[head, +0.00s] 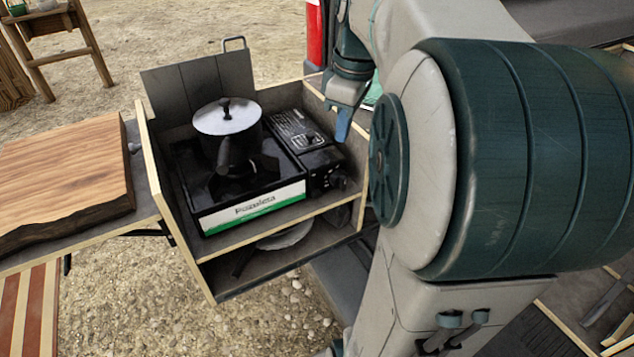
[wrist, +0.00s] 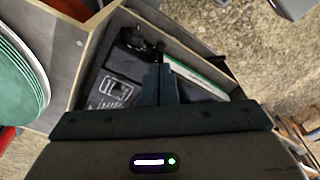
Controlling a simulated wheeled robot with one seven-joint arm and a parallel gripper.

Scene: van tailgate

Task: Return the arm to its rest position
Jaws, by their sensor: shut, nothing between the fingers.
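My gripper (head: 343,124) hangs at the right side of the stove box in the head view, its fingers pointing down. In the wrist view my gripper (wrist: 160,80) has its two fingers together with nothing between them. Below and beyond the fingers is a black camping stove (head: 297,135), which also shows in the wrist view (wrist: 117,90). My arm covers the right half of the head view and hides what lies behind it.
A dark pot with a light lid (head: 228,117) sits on the stove. A wooden-edged box (head: 172,215) surrounds it, with a pan (head: 285,236) on its lower shelf. A cutting board (head: 62,180) lies at left. Green plates (wrist: 20,75) stand close by in the wrist view.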

